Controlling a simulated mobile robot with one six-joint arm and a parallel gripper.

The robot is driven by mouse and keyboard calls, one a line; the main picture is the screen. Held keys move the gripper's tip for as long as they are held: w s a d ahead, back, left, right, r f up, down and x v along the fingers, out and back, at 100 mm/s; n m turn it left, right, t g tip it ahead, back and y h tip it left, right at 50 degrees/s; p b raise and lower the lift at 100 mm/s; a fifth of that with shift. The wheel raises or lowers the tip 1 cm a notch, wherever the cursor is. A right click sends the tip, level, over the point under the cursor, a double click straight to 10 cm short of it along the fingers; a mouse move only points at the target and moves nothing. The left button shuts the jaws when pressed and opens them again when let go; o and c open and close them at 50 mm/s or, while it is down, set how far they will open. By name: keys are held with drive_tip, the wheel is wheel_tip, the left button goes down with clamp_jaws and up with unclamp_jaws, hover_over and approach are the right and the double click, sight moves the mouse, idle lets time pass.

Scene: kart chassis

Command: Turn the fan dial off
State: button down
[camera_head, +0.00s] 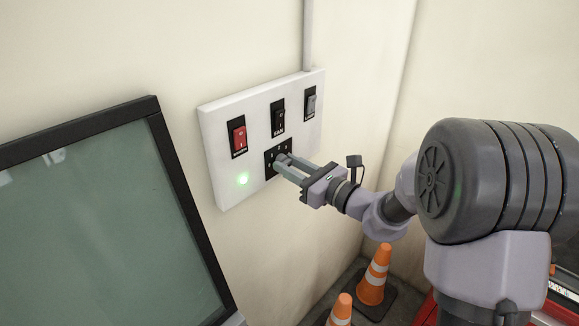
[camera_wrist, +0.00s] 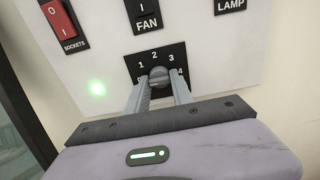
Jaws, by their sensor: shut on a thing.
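The fan dial (camera_wrist: 159,76) is a dark grey knob on a black square plate (camera_wrist: 180,56) marked with numbers, of which 1, 2, 3 and part of 4 show. My gripper (camera_wrist: 158,84) is shut on the dial, one finger on each side of it. In the head view my gripper (camera_head: 283,164) reaches the plate from the right and its fingers hide most of the dial. The dial's pointer and the lower part of the plate are hidden, so I cannot tell its exact setting.
The white panel (camera_head: 222,122) also bears a red sockets switch (camera_head: 239,138), a black fan switch (camera_head: 278,118), a grey lamp switch (camera_head: 310,103) and a lit green light (camera_head: 242,179). A dark-framed board (camera_head: 85,220) stands left; orange cones (camera_head: 374,278) stand below.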

drive_tip(key=shift+f, duration=0.1)
drive_tip(key=c, duration=1.1)
unclamp_jaws()
drive_tip(key=shift+s, duration=0.1)
drive_tip(key=p+v, duration=0.1)
drive_tip(key=v, duration=1.6)
drive_tip(key=shift+d, duration=0.2)
drive_tip(key=shift+s, duration=0.1)
